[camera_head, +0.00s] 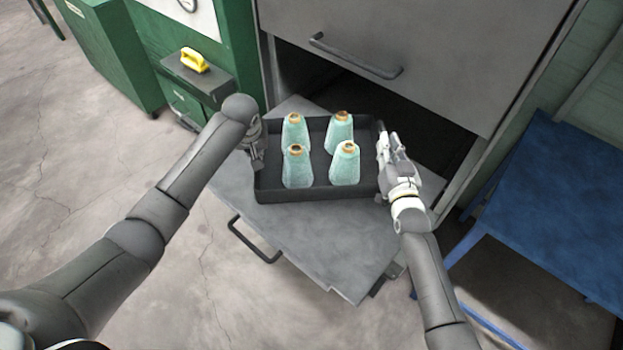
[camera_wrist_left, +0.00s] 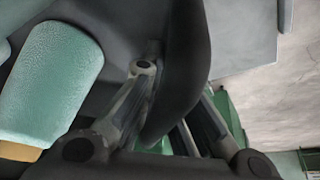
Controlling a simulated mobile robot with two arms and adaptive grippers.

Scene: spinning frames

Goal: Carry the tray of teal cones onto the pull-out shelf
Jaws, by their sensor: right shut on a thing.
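The dark tray (camera_head: 330,190) holds several upright teal cones (camera_head: 344,166) with orange-brown tops. It is over the grey pull-out shelf (camera_head: 330,245), nearer its back; I cannot tell whether it touches the shelf. My left gripper (camera_head: 257,158) is at the tray's left wall, partly hidden by my arm. In the left wrist view its fingers (camera_wrist_left: 165,105) lie on either side of the dark tray wall (camera_wrist_left: 185,60), shut on it, with a teal cone (camera_wrist_left: 52,82) close by. My right gripper (camera_head: 383,168) is shut on the tray's right wall.
A grey panel with a dark handle (camera_head: 355,57) hangs above the opening behind the tray. The shelf's handle (camera_head: 250,240) sticks out at the front left. A green cabinet with a yellow object (camera_head: 194,60) stands left, a blue table (camera_head: 560,200) right.

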